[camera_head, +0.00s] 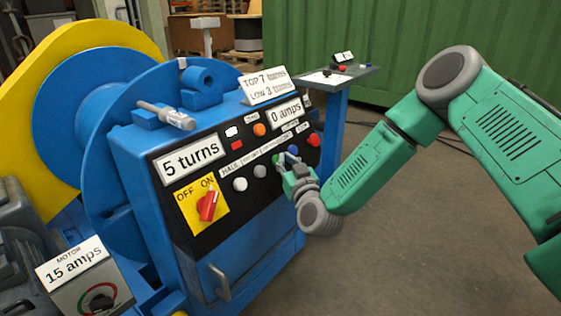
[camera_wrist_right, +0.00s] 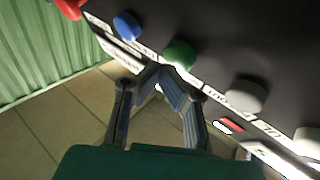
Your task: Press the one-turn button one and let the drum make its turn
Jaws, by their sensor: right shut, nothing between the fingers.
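The blue drum machine carries a black control panel (camera_head: 215,228) with a row of round buttons: white (camera_head: 240,184), grey (camera_head: 260,171), green (camera_wrist_right: 180,54), blue (camera_wrist_right: 127,26) and red (camera_head: 313,140). The small labels above them are mostly too small to read, so I cannot tell which is the one-turn button. My right gripper (camera_head: 284,163) is shut and empty, its fingertips (camera_wrist_right: 160,72) close by the green button; I cannot tell whether they touch it. The blue drum (camera_head: 100,110) stands behind the panel. Displays read "5 turns" (camera_head: 191,160) and "0 amps" (camera_head: 286,113). My left gripper is not in view.
A red OFF/ON switch (camera_head: 208,206) sits on a yellow plate. A sign (camera_head: 265,86) reads "TOP 7 turns, LOW 3 turns". A motor box (camera_head: 85,290) stands front left. A blue stand (camera_head: 332,110) is behind the machine. The floor (camera_head: 400,240) at right is clear.

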